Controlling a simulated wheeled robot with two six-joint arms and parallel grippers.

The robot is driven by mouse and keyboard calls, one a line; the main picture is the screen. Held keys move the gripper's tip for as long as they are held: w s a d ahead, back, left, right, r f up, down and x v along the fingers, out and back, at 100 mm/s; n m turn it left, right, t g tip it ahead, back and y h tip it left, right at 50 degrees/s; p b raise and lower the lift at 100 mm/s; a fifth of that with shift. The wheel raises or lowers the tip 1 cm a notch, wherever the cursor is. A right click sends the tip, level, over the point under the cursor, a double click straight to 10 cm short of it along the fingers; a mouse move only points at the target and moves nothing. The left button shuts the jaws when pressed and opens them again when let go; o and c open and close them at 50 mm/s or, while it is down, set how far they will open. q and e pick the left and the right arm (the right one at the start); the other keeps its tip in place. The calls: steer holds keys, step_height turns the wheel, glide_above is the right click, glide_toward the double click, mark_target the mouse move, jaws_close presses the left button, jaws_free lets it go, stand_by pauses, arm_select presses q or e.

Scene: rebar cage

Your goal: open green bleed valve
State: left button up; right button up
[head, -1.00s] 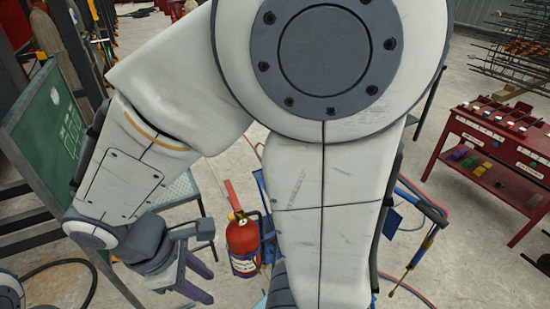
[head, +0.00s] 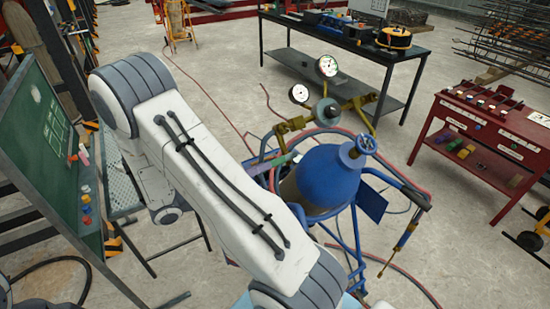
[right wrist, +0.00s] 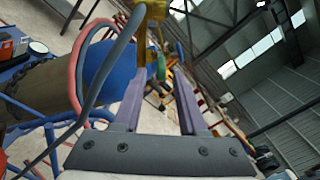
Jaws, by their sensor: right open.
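The blue gas cylinder (head: 322,178) stands in a blue frame in the head view, with a brass regulator (head: 352,103) and two round gauges, one upper (head: 327,66) and one lower (head: 299,93). My right gripper (head: 284,160) is beside the cylinder's left shoulder, below the brass fittings, partly hidden by my arm. In the right wrist view my right gripper (right wrist: 162,62) has its two purple fingers apart. A small green piece, seemingly the green bleed valve (right wrist: 161,69), shows between the fingertips under a brass fitting (right wrist: 153,12). I cannot tell whether they touch. My left gripper is not in view.
Red and blue hoses (head: 418,192) loop around the cylinder. A dark workbench (head: 340,75) stands behind, a red table (head: 490,137) at the right and a green board (head: 42,150) at the left. In the wrist view a dark hose (right wrist: 103,62) passes close to the left finger.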

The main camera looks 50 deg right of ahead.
mark_target(275, 162)
steer(key=p+x, duration=0.1)
steer(key=x, duration=0.4)
steer(key=shift+s+d, duration=0.1)
steer(key=shift+d, duration=0.1)
jaws_close()
stand_by(1.2)
